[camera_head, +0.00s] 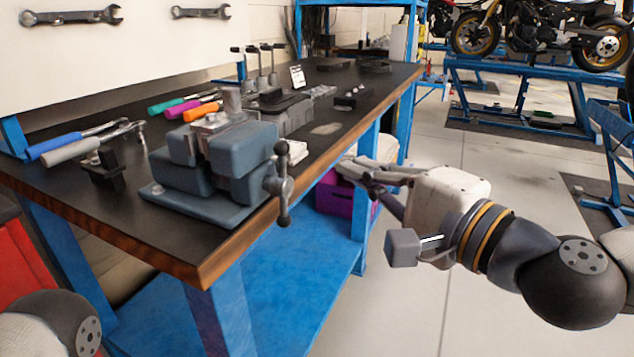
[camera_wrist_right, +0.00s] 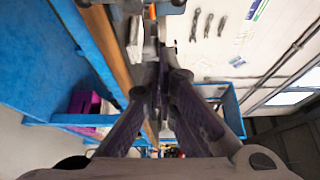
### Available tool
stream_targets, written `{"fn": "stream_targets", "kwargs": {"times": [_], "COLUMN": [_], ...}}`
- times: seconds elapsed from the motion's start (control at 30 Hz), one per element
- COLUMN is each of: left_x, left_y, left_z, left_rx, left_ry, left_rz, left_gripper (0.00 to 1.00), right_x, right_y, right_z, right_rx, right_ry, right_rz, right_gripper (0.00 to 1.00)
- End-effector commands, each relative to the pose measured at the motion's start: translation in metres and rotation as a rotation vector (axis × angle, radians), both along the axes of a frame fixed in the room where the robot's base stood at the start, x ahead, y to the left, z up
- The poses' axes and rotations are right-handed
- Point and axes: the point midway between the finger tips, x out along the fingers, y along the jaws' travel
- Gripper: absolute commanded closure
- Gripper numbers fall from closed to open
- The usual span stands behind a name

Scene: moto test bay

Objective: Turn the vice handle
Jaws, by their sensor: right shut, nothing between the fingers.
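The blue-grey vice (camera_head: 215,165) is bolted near the front corner of the black-topped workbench. Its handle (camera_head: 283,183) is a dark bar standing near upright at the vice's right side, at the bench's front edge. My right gripper (camera_head: 347,167) is to the right of the handle, apart from it, beside the bench edge. Its fingers point left toward the bench. In the right wrist view the fingers (camera_wrist_right: 163,75) come together and are shut with nothing held. Part of the vice (camera_wrist_right: 150,6) seems to show at the top of that view. My left gripper is not in view.
Screwdrivers and ratchets with coloured handles (camera_head: 185,108) lie behind the vice on the workbench (camera_head: 110,215). A purple crate (camera_head: 335,195) sits on the blue lower shelf (camera_head: 290,275). Open floor (camera_head: 480,150) lies right of the bench, with motorcycles on lifts beyond.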

Motion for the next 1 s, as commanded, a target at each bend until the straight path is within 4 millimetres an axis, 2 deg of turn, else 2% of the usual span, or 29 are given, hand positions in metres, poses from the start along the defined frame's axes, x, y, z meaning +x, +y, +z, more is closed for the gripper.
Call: {"fn": "stream_targets", "kwargs": {"times": [0.47,0.7,1.0], "left_x": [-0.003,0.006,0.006], "left_y": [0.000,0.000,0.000], "left_z": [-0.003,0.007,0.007], "left_rx": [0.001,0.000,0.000], "left_ry": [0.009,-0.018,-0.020], "left_rz": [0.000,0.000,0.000], "left_gripper": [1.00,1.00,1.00], "right_x": [0.080,0.048,0.042], "right_y": [0.054,0.065,0.066], "right_z": [-0.003,0.002,-0.001], "right_rx": [-0.004,-0.006,-0.006], "right_ry": [0.003,0.000,0.003], "right_rz": [0.003,0.006,0.003], "right_gripper": [1.00,1.00,1.00]}}
